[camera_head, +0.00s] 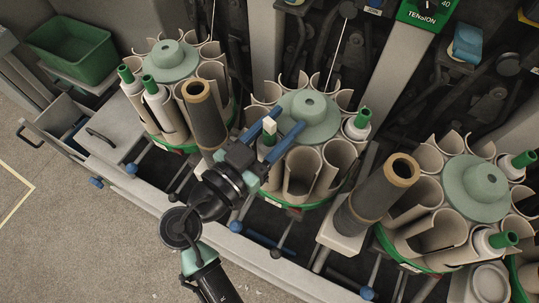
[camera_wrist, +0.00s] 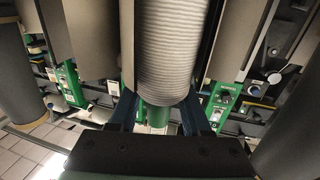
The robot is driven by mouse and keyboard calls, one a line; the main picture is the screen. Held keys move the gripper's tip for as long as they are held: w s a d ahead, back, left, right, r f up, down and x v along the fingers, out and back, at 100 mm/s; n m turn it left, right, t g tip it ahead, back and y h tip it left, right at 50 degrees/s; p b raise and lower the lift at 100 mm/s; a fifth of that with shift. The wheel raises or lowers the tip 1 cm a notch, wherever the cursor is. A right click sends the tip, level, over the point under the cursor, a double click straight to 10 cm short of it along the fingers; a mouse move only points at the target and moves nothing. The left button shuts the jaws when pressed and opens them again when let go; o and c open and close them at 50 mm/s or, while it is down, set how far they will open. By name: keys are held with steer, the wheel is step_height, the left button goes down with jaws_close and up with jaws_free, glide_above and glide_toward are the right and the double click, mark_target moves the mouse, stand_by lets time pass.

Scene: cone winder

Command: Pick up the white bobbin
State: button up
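The white bobbin (camera_wrist: 172,50) fills the middle of the wrist view as a ribbed pale yarn body with a green tube end (camera_wrist: 156,115). Blue fingers flank it there, and I cannot tell whether they touch it. In the head view, my gripper (camera_head: 283,132) reaches over the left side of the middle round magazine, its two blue fingers spread apart. A small piece of the bobbin with its green tip (camera_head: 269,139) shows between them, nearer the left finger. The rest is hidden by the fingers and the magazine tubes.
Left (camera_head: 173,60), middle (camera_head: 308,112) and right (camera_head: 474,187) magazines carry tan tubes; several other green-tipped bobbins stand in them. Tall dark cylinders (camera_head: 207,115) (camera_head: 377,195) rise close on both sides of my gripper. A green bin (camera_head: 70,48) is at upper left; floor is free at lower left.

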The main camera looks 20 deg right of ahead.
jaws_close()
